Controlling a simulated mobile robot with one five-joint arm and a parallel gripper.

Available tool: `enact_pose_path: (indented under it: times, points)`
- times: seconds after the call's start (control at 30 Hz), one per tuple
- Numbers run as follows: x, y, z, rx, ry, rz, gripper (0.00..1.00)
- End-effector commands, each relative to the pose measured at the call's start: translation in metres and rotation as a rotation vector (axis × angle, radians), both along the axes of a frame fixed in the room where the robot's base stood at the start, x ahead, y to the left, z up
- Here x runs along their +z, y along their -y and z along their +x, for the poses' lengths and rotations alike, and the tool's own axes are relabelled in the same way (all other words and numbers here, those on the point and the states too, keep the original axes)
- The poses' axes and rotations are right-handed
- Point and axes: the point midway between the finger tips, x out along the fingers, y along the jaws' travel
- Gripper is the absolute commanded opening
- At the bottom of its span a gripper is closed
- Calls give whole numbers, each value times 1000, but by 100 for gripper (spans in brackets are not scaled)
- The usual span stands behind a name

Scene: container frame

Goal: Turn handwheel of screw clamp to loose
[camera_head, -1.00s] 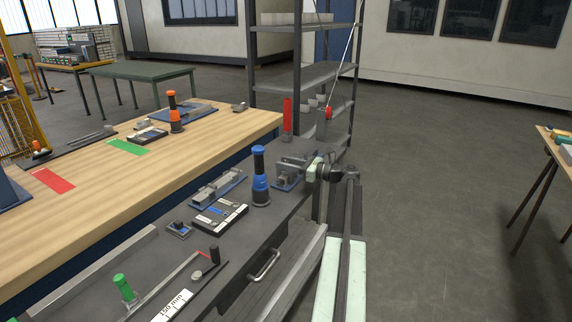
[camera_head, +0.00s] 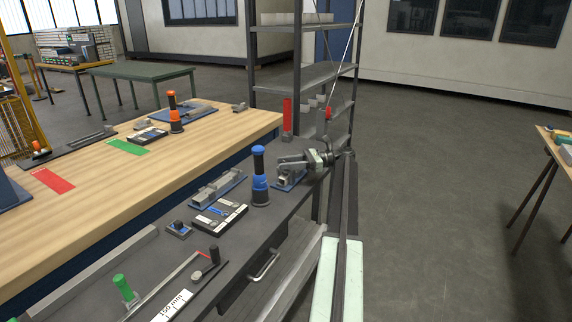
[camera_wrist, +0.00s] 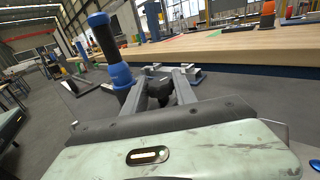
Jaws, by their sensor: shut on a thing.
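The screw clamp (camera_head: 283,181) is a grey metal block on a small blue base plate near the right end of the dark workbench. It also shows past my fingers in the wrist view (camera_wrist: 157,69). My gripper (camera_head: 284,169) reaches it from the right. In the wrist view my gripper's two grey fingers (camera_wrist: 164,80) stand on either side of a dark handwheel (camera_wrist: 158,92) and are shut on it. In the head view the handwheel is hidden by my gripper, and much of the clamp is covered too.
A blue-and-black upright tool (camera_head: 260,178) stands close left of the clamp, also close left of my fingers in the wrist view (camera_wrist: 112,55). A red cylinder (camera_head: 287,115) stands behind. A grey vise-like block (camera_head: 217,188) and a black case (camera_head: 220,217) lie further left.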

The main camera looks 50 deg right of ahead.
Motion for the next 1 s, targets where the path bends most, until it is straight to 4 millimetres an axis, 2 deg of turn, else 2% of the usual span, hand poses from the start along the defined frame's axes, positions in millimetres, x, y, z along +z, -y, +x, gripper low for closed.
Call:
enact_pose_path:
  times: [0.43, 0.47, 0.53, 0.87, 1.0]
  points:
    - [0, -1, 0, 12, 0, 0, 0]
    - [0, -1, 0, 12, 0, 0, 36]
    - [0, -1, 0, 12, 0, 0, 55]
    - [2, -1, 0, 11, 0, 0, 55]
    - [21, -3, 2, 15, 0, 0, 55]
